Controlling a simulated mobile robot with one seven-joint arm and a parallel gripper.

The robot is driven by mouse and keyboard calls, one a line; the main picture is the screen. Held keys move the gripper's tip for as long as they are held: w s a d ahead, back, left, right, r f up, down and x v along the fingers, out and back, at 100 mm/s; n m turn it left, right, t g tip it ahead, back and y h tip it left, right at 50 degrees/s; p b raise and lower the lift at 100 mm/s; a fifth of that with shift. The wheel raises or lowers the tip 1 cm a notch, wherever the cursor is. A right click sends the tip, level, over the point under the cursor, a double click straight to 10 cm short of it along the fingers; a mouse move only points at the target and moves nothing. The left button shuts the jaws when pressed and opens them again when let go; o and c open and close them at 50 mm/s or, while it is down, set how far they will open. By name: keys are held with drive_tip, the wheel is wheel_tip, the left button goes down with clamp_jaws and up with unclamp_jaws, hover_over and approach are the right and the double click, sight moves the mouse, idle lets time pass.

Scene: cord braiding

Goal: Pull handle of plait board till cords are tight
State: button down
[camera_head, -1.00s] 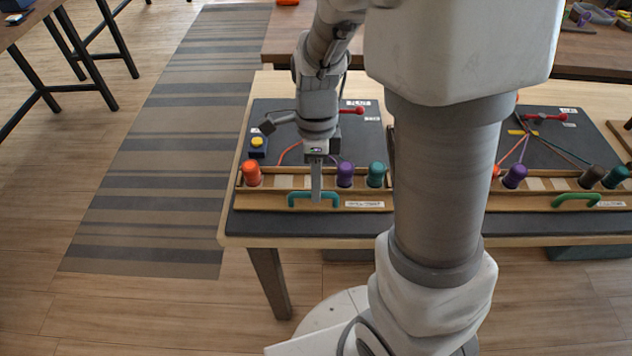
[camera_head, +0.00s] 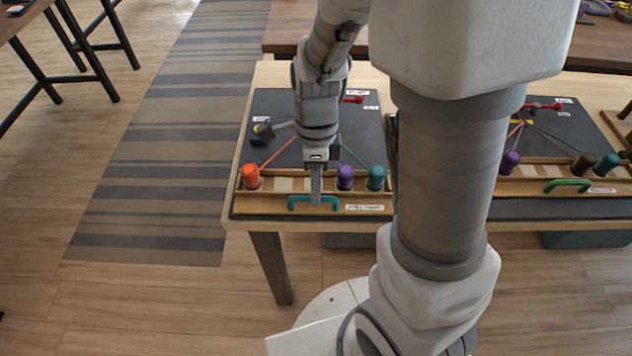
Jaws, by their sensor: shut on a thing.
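The left plait board (camera_head: 300,105) is a dark board on the near table. Its wooden sliding rail (camera_head: 270,207) sits close to the board's front edge and carries an orange spool (camera_head: 250,176), a purple spool (camera_head: 345,177) and a teal spool (camera_head: 376,178). The teal handle (camera_head: 328,202) is on the rail's front. My gripper (camera_head: 316,200) points down and is shut on the handle's middle. The orange cord (camera_head: 279,152) and the teal cord (camera_head: 353,155) run straight to the back, looking taut. My arm hides most of the purple cord and the cords' meeting point.
A second plait board (camera_head: 567,120) on the right has a green handle (camera_head: 568,184), several spools and a wider dark strip before its rail. My own arm column blocks the view between the boards. A striped rug (camera_head: 160,180) and open floor lie left.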

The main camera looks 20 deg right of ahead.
drive_tip(key=shift+s+a, duration=0.1)
drive_tip(key=shift+s, duration=0.2)
drive_tip(key=c, duration=0.8)
unclamp_jaws()
drive_tip(key=shift+c, duration=0.2)
drive_tip(key=shift+w, duration=0.1)
drive_tip(key=w+r+p, duration=0.1)
drive_tip(key=r+p, duration=0.1)
drive_tip(key=r, duration=0.6)
drive_tip(key=w+d+r+p, duration=0.1)
drive_tip(key=w+r+p, duration=0.1)
drive_tip(key=r, duration=0.7)
drive_tip(key=shift+w, duration=0.1)
